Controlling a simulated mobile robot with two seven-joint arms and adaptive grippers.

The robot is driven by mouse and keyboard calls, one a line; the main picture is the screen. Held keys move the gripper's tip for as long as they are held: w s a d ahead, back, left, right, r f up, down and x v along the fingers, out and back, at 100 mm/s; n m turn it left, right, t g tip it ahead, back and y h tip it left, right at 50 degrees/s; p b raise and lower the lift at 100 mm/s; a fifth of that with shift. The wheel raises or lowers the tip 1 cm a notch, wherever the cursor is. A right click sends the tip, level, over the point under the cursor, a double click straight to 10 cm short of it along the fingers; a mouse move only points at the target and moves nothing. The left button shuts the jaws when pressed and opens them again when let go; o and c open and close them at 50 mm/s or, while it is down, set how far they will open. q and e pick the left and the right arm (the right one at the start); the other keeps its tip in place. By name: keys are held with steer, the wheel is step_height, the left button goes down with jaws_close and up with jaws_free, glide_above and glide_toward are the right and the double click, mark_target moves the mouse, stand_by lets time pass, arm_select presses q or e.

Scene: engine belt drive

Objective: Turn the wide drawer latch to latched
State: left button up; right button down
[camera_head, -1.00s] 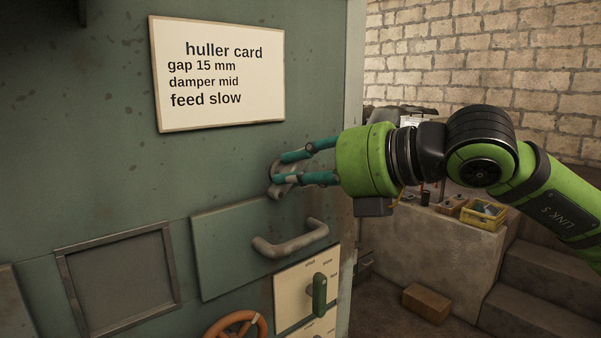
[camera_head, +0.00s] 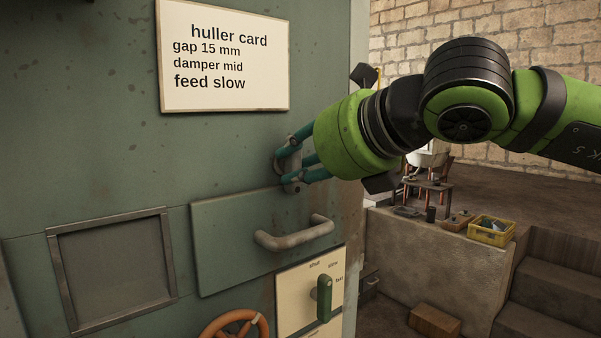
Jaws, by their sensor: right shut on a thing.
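The wide drawer (camera_head: 225,245) is a flat green front on the machine, closed, with a grey bar handle (camera_head: 293,236). The drawer latch (camera_head: 291,184) is a small grey metal piece just above the drawer's top edge, and it now hangs close to upright. My right gripper (camera_head: 291,163) reaches in from the right with its teal fingers shut on the latch. The fingers and the green wrist hide part of the latch. My left gripper is not in view.
A huller card (camera_head: 224,56) is fixed above the latch. Below the drawer are a green selector lever (camera_head: 324,297) and an orange handwheel (camera_head: 236,325). A framed panel (camera_head: 112,267) is at left. A stone ledge with a yellow crate (camera_head: 491,231) stands behind, at right.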

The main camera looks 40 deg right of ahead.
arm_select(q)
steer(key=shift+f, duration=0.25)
arm_select(e)
steer(key=shift+r, duration=0.1)
steer(key=c, duration=1)
jaws_free()
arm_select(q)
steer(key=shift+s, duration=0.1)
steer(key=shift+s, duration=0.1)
arm_select(e)
steer(key=shift+s, duration=0.1)
steer(key=v, duration=1.2)
steer(key=shift+a, duration=0.15)
